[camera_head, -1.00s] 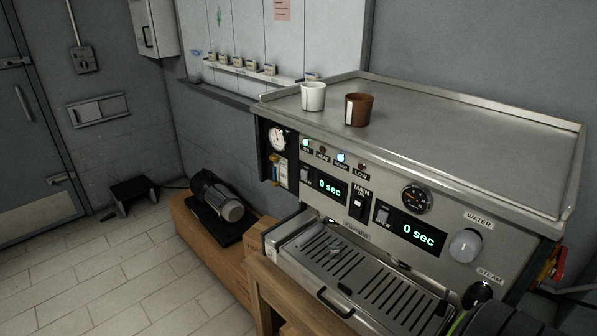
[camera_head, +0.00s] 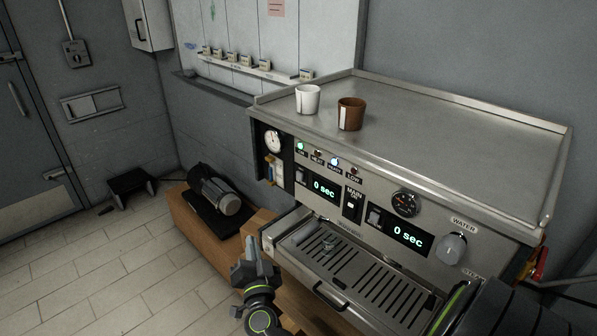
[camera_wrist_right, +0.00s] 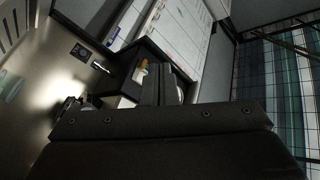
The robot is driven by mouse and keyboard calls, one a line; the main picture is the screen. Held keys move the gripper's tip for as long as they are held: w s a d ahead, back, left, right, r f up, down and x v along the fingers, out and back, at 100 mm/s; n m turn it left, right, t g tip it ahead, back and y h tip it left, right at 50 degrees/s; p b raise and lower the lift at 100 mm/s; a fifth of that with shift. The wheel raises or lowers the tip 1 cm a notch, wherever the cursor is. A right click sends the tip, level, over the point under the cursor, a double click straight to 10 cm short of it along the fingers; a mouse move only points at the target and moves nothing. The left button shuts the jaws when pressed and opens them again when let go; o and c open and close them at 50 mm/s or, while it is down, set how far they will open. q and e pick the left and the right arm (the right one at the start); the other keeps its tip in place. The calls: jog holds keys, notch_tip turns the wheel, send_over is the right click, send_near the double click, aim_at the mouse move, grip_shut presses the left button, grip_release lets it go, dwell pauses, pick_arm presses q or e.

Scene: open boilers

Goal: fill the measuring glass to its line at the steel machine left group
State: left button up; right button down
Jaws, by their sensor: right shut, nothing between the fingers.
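The steel machine (camera_head: 375,190) stands at the right in the head view. Both its displays read 0 sec: the left one (camera_head: 325,188) and the right one (camera_head: 407,235). A small switch (camera_head: 301,177) sits left of the left display. A small clear shape (camera_head: 328,244), perhaps the measuring glass, shows faintly on the slotted drip tray (camera_head: 365,292) below the left group; its line and any liquid cannot be made out. My right gripper (camera_head: 256,248) is shut and empty, pointing up in front of the machine's left end. Its fingers (camera_wrist_right: 162,85) also show in the wrist view. My left gripper is out of view.
A white cup (camera_head: 308,99) and a brown cup (camera_head: 351,114) stand on the machine's top. A pressure gauge (camera_head: 272,142) is at its left end. A dark motor-like unit (camera_head: 213,191) rests on the low wooden bench.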

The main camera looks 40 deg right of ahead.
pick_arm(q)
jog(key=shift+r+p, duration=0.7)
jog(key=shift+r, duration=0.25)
pick_arm(e)
notch_tip(320, 180, up, 13)
jog(key=s+d+m+g+h, duration=0.1)
jog(key=d+m+g+h, duration=0.1)
jog(key=m+h, duration=0.2)
jog(key=m, duration=0.3)
jog(key=shift+s+d+r, duration=0.15)
jog(key=shift+s+r, duration=0.05)
jog(key=shift+s, duration=0.15)
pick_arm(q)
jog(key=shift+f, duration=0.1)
pick_arm(e)
jog(key=shift+d, duration=0.1)
